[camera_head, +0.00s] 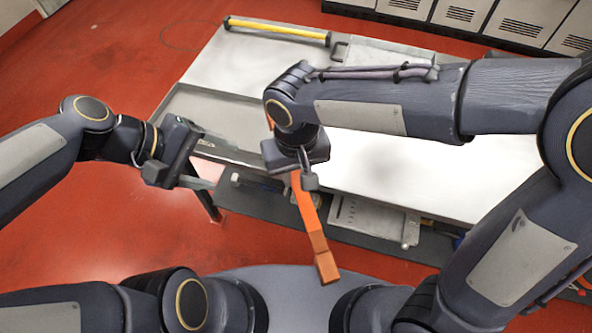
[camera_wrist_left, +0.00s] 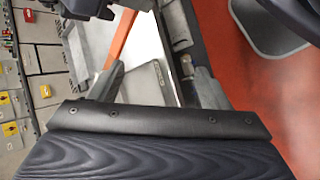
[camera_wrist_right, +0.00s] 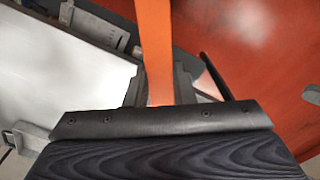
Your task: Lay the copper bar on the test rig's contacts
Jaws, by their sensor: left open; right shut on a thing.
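The copper bar (camera_head: 311,220) is a long orange bar with a bent, blocky near end. My right gripper (camera_head: 303,180) is shut on it and holds it in the air at the table's near edge. The bar (camera_wrist_right: 155,45) runs up between the fingers (camera_wrist_right: 159,90) in the right wrist view. It also shows in the left wrist view (camera_wrist_left: 122,38). My left gripper (camera_head: 202,168) is open and empty, left of the bar near the table's left corner. Its spread fingers (camera_wrist_left: 155,78) show in its wrist view. I cannot make out the test rig's contacts.
The pale table (camera_head: 410,165) fills the middle, with a yellow-handled bar (camera_head: 277,31) at its back edge. A lower shelf (camera_head: 270,201) holds grey equipment (camera_head: 365,218). Grey cabinets (camera_head: 460,14) stand behind. My right arm covers part of the table. Red floor (camera_head: 110,235) is open at left.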

